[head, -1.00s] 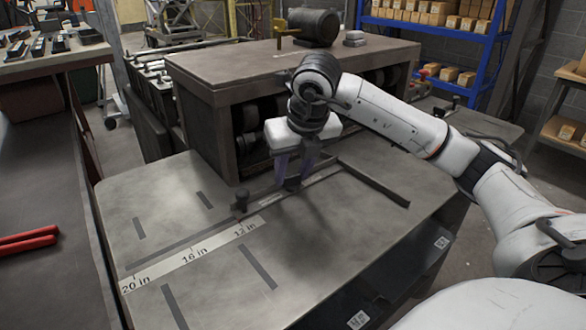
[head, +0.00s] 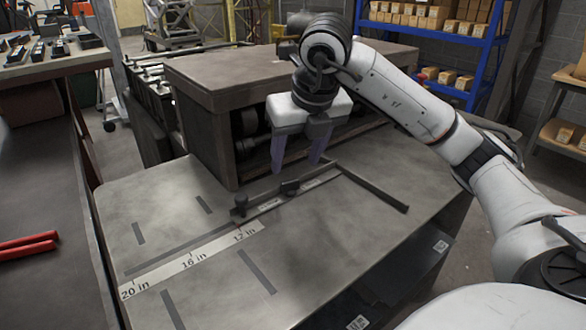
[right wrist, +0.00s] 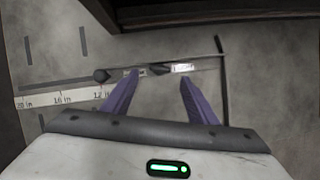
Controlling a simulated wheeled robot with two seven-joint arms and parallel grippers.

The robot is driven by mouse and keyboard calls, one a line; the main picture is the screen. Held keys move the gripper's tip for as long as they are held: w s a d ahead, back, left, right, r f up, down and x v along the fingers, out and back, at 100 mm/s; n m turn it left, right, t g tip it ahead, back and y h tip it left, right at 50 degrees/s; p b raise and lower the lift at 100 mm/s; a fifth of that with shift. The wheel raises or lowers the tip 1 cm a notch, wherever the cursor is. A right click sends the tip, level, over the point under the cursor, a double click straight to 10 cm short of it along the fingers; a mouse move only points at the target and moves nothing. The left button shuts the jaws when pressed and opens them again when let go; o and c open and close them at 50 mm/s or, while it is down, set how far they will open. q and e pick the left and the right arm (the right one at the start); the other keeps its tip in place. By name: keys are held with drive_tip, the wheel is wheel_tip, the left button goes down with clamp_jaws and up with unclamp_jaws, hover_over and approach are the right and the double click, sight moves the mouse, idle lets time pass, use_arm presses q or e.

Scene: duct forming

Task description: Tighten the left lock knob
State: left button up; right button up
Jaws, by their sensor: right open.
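The left lock knob (head: 241,202) is a dark round knob at the left end of a slim metal bar on the grey table; it also shows in the right wrist view (right wrist: 101,75). A second dark knob (head: 290,187) sits further right on the same bar, and in the right wrist view (right wrist: 160,69) it appears between the finger directions. My right gripper (head: 298,165) has two purple fingers spread apart and empty, raised above the bar near the second knob, to the right of the left knob. My left gripper is not in view.
A printed inch scale (head: 190,262) runs along the table, with a slot beside it. A dark angled fence bar (head: 375,188) lies to the right. A brown wooden cabinet (head: 205,130) stands behind the bar. The front of the table is clear.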

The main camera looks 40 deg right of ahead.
drive_tip(key=v, duration=0.3)
drive_tip(key=shift+s+r, duration=0.15)
drive_tip(key=shift+r, duration=0.15)
drive_tip(key=shift+c, duration=0.3)
